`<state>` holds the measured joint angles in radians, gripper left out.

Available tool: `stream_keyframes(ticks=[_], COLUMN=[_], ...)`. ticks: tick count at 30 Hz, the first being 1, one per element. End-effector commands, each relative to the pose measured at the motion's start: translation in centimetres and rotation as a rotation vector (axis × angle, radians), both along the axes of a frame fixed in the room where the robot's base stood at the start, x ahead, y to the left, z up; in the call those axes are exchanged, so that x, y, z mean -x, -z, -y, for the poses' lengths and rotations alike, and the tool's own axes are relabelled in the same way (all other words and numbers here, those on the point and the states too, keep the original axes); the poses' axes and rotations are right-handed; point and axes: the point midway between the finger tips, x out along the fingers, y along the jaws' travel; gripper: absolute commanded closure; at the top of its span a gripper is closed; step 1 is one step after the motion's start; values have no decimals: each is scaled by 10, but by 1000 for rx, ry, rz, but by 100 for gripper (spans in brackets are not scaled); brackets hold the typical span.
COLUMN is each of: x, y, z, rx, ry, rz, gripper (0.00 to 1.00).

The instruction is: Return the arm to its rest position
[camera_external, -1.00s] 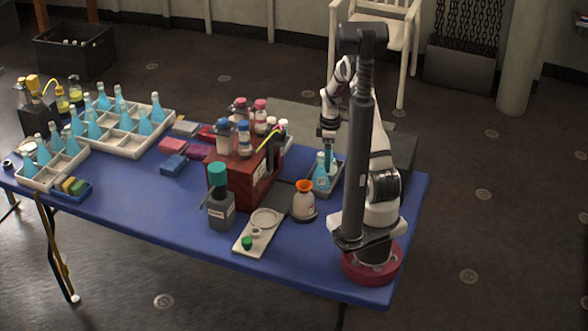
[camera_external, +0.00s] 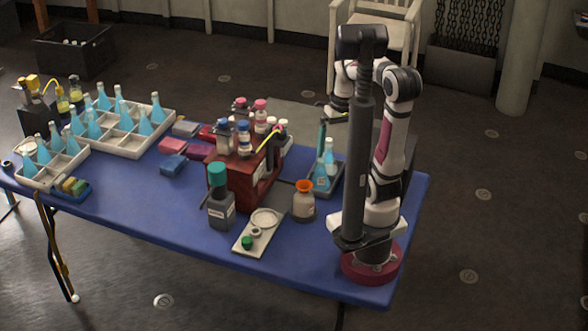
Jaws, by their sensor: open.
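My arm stands on a dark red base at the right end of the blue table (camera_external: 130,215), with its elbow raised and bent. My gripper (camera_external: 322,140) hangs by the small grey tray (camera_external: 336,184), partly hidden behind my dark upright link. Its jaws are open, though the fingers are too small to make out well. Flasks of blue liquid (camera_external: 321,178) stand upright in that tray, just below and beside the gripper. No held object shows.
A dark red rack (camera_external: 240,185) with several capped bottles stands left of the tray. White crates (camera_external: 145,150) of blue flasks fill the left side. A white chair (camera_external: 385,25) stands behind.

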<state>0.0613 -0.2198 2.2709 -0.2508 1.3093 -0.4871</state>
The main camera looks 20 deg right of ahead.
Motion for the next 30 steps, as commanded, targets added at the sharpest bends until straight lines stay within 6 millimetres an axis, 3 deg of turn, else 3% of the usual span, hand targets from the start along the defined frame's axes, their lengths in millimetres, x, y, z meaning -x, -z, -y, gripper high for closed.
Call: stream_keyframes(ticks=[1, 3, 6, 30], x=[30, 65, 91, 95], y=[0, 6, 13, 15], z=[-9, -18, -24, -25], rx=[-15, -33, -44, -45], ry=[131, 313, 455, 487], rz=[-10, -40, -68, -76], gripper=[0, 0, 0, 0])
